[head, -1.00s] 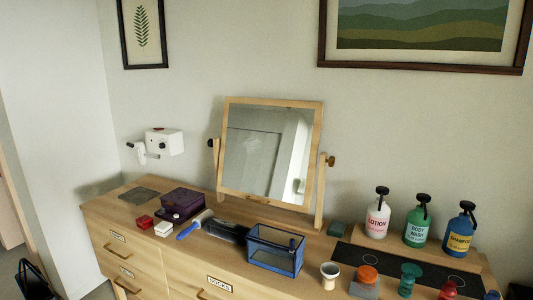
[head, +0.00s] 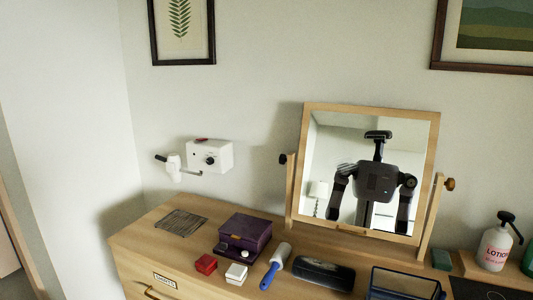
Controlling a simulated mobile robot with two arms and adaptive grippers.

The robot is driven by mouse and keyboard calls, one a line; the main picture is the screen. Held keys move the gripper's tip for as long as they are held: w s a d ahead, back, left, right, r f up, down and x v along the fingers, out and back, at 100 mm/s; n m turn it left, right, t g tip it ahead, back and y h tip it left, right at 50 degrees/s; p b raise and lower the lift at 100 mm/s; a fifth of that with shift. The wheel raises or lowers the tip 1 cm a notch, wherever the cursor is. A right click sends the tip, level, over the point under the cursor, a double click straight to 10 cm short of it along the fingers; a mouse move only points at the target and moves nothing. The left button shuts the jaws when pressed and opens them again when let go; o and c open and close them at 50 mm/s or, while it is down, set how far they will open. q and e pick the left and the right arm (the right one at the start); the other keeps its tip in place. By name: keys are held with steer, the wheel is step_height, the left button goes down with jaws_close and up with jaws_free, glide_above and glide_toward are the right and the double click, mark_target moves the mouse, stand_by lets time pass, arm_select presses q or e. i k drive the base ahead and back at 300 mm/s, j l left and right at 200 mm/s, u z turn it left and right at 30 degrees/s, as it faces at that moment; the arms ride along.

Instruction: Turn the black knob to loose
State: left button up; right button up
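A wooden-framed tilting mirror (head: 438,135) stands on the dresser between two posts. A small black knob (head: 283,159) sticks out at the left post of the mirror, about mid-height. A brown knob (head: 449,184) sits at the right post. The white wall box (head: 222,150) at left also has a small dark round knob (head: 210,160) on its front. Any markings at these knobs are too small to read. Neither of my grippers is directly in view; the mirror shows my body with both arms hanging down, and the grippers cannot be made out there.
The wooden dresser (head: 150,236) holds a grey slatted mat (head: 181,223), a purple box (head: 243,233), a red box (head: 206,264), a white box (head: 236,274), a blue-handled roller (head: 275,266), a black case (head: 323,273), a blue bin (head: 405,280) and a lotion bottle (head: 494,250).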

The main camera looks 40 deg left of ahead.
mark_target(282, 158)
steer(key=j, duration=1)
steer(key=k+j, duration=0.15)
steer(key=j, duration=0.8)
steer(key=j+z, duration=0.1)
steer(key=j, duration=0.9)
steer(key=k, duration=0.05)
